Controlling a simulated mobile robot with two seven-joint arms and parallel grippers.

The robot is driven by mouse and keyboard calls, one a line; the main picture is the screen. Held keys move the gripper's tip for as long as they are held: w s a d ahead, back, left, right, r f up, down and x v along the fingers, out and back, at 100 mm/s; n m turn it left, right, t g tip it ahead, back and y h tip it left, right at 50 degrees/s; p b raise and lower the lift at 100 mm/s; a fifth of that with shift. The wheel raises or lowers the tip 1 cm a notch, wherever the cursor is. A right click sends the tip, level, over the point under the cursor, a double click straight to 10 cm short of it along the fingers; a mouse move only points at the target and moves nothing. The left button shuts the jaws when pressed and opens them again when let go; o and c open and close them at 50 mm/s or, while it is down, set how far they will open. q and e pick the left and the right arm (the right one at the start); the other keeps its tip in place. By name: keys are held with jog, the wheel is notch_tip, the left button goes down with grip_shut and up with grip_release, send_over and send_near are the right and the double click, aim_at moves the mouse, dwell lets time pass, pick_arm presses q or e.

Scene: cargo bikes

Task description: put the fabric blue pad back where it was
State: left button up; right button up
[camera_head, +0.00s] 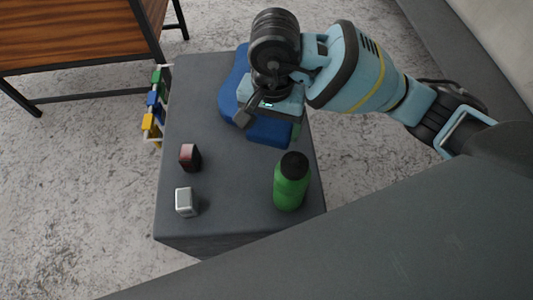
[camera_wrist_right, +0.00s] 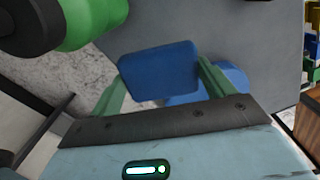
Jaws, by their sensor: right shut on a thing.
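A blue pad (camera_head: 268,133) is between the fingers of my right gripper (camera_head: 272,122), over the far part of a grey box-like table (camera_head: 225,180). In the right wrist view the pad (camera_wrist_right: 158,70) sits between the two green fingers of the gripper (camera_wrist_right: 160,85), which is shut on it. A second, larger blue thing (camera_head: 232,92) lies on the tabletop behind and left of the gripper, partly hidden by the arm. It also shows beyond the pad in the wrist view (camera_wrist_right: 232,78). I cannot tell whether the held pad touches the surface. My left gripper is not in view.
A green bottle (camera_head: 290,187) with a black cap stands near the front right edge. A dark red-and-black item (camera_head: 190,157) and a small silver box (camera_head: 186,202) stand on the left. Coloured blocks (camera_head: 152,103) hang beside the left edge. The middle top is clear.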

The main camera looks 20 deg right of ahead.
aim_at(269, 158)
jog(key=shift+w+f, duration=0.1)
jog(key=shift+f, duration=0.4)
jog(key=shift+w+f, duration=0.1)
jog(key=shift+f, duration=0.05)
notch_tip(269, 158, down, 9)
jog(key=shift+f+b, duration=0.1)
jog(key=shift+b, duration=0.5)
jog(key=shift+f, duration=0.3)
jog(key=shift+f, duration=0.1)
jog(key=o, duration=0.9)
